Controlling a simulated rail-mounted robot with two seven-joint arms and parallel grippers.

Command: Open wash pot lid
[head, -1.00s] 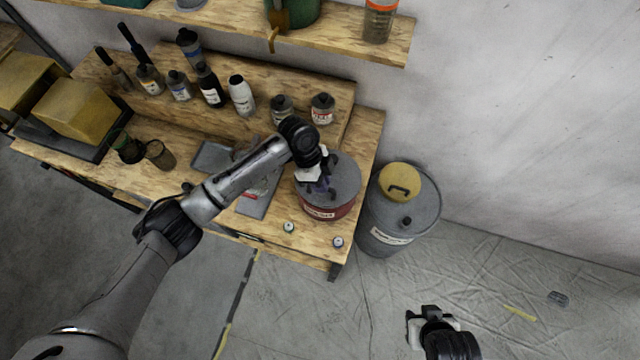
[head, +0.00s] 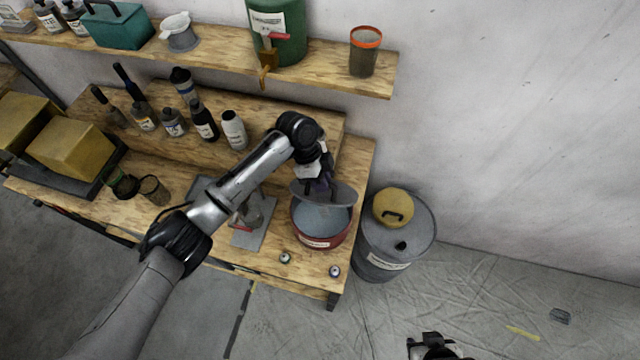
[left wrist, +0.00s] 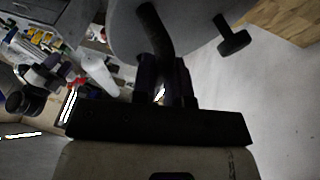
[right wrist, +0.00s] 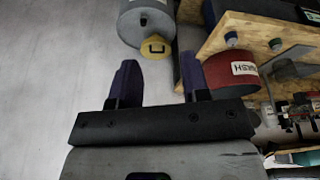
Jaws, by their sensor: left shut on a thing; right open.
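The red wash pot (head: 318,241) stands at the right end of the workbench, and its grey-blue inside shows in the head view. The dark grey lid (head: 338,194) is raised and tilted over the pot's back side. My left gripper (head: 318,184) is shut on the lid's handle; in the left wrist view the lid's underside or face (left wrist: 195,20) fills the top and the curved handle (left wrist: 155,30) runs between the fingers. My right gripper (right wrist: 160,80) is open and empty, low in front of the bench. The pot (right wrist: 232,72) also shows in the right wrist view.
A grey drum (head: 385,265) with a yellow cap (head: 393,207) stands right of the bench. Several bottles (head: 204,122) line the raised back shelf. Two small round items (head: 334,271) sit at the bench's front edge. A wall shelf (head: 330,72) runs above. Floor at right is mostly clear.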

